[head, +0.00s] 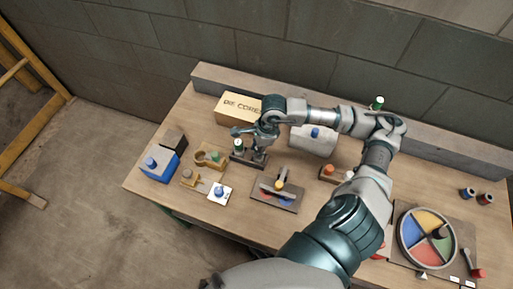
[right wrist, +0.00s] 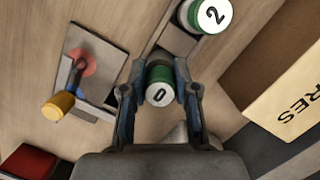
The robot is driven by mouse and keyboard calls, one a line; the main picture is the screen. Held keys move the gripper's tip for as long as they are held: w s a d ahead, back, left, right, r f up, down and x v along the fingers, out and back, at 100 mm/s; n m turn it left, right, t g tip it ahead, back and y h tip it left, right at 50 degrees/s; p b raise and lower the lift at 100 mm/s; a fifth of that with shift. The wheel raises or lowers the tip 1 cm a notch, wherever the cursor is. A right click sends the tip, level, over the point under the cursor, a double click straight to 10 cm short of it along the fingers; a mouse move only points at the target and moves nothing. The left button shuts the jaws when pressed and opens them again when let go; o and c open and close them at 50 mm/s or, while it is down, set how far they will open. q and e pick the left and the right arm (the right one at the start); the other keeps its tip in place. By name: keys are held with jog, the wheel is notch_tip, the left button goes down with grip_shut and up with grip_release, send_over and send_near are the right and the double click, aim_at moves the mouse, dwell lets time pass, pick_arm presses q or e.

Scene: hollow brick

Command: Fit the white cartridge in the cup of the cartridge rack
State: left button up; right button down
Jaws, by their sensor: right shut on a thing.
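In the right wrist view, a cartridge (right wrist: 160,88) with a white end marked "0" and a green body is between the fingers of my right gripper (right wrist: 161,95), which is shut on it. In the head view, my right gripper (head: 261,152) is low over the right part of the dark cartridge rack (head: 247,162). Another green-and-white cartridge (head: 238,146) stands at the rack's left; in the wrist view (right wrist: 206,14) its end reads "2". The rack also shows in the wrist view (right wrist: 175,41). The held cartridge's lower end is hidden, so its seating cannot be told. My left gripper is out of view.
A "DIE CORES" box (head: 238,106) stands behind the rack. A round coloured tray (head: 411,257) is far right.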

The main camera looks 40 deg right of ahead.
jog(key=shift+f, duration=0.25)
jog(key=c, duration=0.8)
grip_release()
jog(key=shift+r, duration=0.1)
jog(key=v, duration=1.1)
jog(key=shift+d+r, duration=0.1)
jog(key=shift+r, duration=0.25)
